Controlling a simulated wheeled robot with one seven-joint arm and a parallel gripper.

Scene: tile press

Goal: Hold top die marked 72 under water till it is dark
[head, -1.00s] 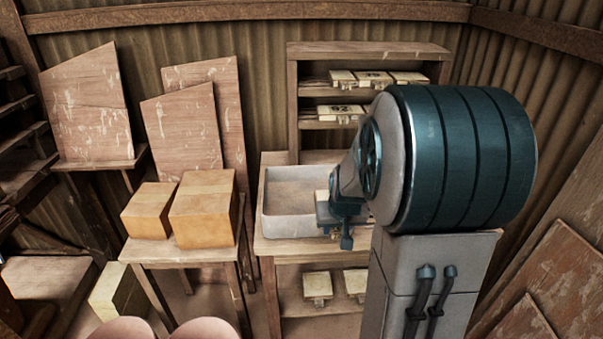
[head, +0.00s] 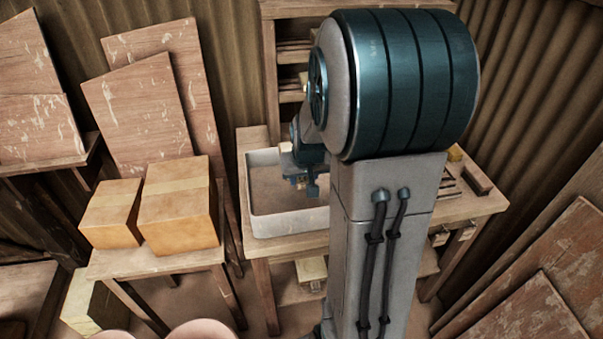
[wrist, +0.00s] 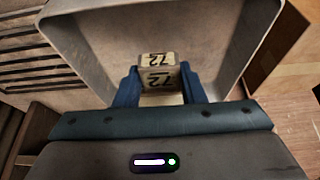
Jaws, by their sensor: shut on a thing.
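The top die is a pale cream block with 72 in dark figures on two of its faces; it shows in the wrist view (wrist: 160,77). My gripper (wrist: 160,88) is shut on it, with a blue finger at each side. Die and fingers are over the grey basin (wrist: 72,58), inside its outline. In the head view my gripper (head: 306,187) is over the right part of the basin (head: 282,225), and my arm hides the die. The basin's inside looks brownish. I cannot tell a water surface, or whether the die touches one. The visible die faces look pale.
The basin stands on a wooden bench (head: 470,208). Tall boards (head: 138,110) lean on the wall behind. A shelf unit (head: 270,75) rises behind the basin, partly hidden by my arm.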

